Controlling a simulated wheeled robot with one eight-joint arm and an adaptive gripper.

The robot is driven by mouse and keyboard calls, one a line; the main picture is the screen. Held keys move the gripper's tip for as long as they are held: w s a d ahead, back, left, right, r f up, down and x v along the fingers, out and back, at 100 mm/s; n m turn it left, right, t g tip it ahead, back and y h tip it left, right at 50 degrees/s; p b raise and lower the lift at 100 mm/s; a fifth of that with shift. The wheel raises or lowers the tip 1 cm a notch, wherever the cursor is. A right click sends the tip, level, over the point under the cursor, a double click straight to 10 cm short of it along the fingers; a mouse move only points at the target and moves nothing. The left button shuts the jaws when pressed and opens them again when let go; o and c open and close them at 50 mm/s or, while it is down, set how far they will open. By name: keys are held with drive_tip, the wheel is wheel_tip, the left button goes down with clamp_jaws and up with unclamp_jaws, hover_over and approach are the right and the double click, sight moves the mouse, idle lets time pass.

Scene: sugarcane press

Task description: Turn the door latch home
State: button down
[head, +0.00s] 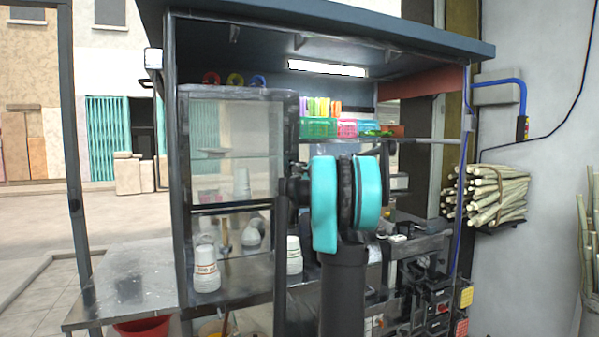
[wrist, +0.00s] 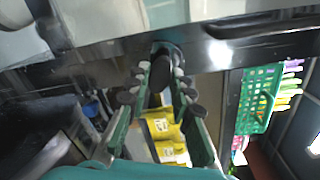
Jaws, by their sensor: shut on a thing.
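The door latch (wrist: 163,72) is a small dark knob on a round base, set on the dark door frame in the wrist view. My gripper (wrist: 162,88) has its two green fingers with dark pads on either side of the knob, shut on it. The glass door (head: 234,150) of the cabinet shows in the head view, its dark frame upright and apparently closed against the cabinet. In the head view my teal and black arm covers the area right of the door frame, so the latch and fingertips cannot be made out there.
White cup stacks (head: 206,268) stand on the cabinet's lower shelf. Green and pink baskets (head: 319,127) sit on a shelf to the right. Sugarcane stalks (head: 487,195) hang by the right wall. A metal side table (head: 125,280) juts out at lower left.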

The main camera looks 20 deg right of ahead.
drive_tip(key=n, duration=0.5)
drive_tip(key=shift+n, duration=0.3)
idle(0.4)
drive_tip(key=c, duration=1.3)
unclamp_jaws()
drive_tip(key=shift+s, duration=0.1)
drive_tip(key=s, duration=1.1)
drive_tip(key=shift+s+d+r, duration=0.15)
drive_tip(key=shift+s+r, duration=0.1)
drive_tip(key=shift+s, duration=0.15)
